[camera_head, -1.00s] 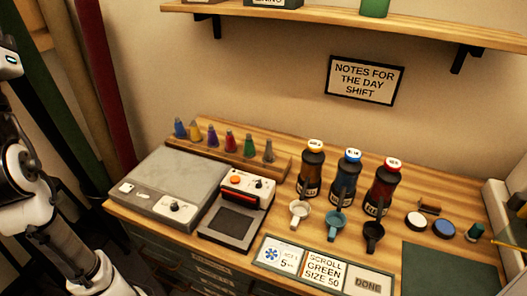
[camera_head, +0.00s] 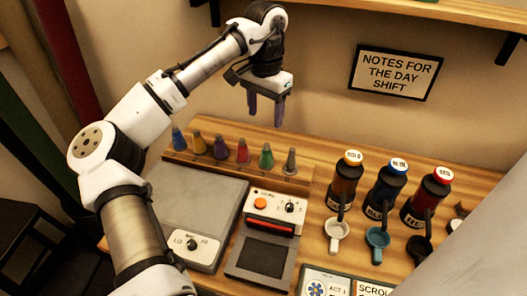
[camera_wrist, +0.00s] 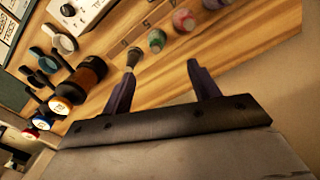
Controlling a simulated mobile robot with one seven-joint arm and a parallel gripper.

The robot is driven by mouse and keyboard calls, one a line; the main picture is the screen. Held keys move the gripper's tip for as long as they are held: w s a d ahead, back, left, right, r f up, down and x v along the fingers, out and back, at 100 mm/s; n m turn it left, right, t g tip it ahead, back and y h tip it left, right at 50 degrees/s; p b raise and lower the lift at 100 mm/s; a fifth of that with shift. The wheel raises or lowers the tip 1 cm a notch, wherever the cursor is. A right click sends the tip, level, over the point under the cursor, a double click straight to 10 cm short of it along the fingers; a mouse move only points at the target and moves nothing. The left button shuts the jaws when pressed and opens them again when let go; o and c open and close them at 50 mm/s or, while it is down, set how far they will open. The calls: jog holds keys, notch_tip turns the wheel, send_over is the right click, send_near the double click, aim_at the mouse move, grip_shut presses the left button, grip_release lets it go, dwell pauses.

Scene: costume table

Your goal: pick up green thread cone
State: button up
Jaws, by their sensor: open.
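The green thread cone (camera_head: 266,156) stands upright in the wooden rack at the back of the table, between the red cone (camera_head: 243,151) and the grey cone (camera_head: 290,161). My gripper (camera_head: 266,115) is open and empty, pointing down, and appears above the green cone in the head view. In the wrist view the green cone (camera_wrist: 157,40) shows beyond the gap between my open fingers (camera_wrist: 160,72). The grey cone (camera_wrist: 131,60) shows close to the left fingertip there; I cannot tell whether they touch.
Purple, yellow and blue cones stand further left in the rack (camera_head: 208,169). A grey slab device (camera_head: 190,205) and a device with an orange button (camera_head: 270,205) lie in front. Several dark bottles stand to the right. A wall sign (camera_head: 396,72) hangs behind.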

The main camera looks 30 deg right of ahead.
aim_at(267, 144)
notch_tip(267, 144, down, 8)
jog(key=shift+s+r+p, duration=0.1)
jog(key=shift+r+p, duration=0.05)
jog(key=shift+p, duration=0.35)
jog(key=shift+s+f+p, duration=0.15)
jog(key=shift+f+p, duration=0.3)
jog(key=shift+f, duration=0.9)
jog(key=shift+s+f+p, duration=0.1)
jog(key=shift+f+p, duration=0.35)
jog(key=shift+f, duration=0.85)
jog(key=c, duration=1.1)
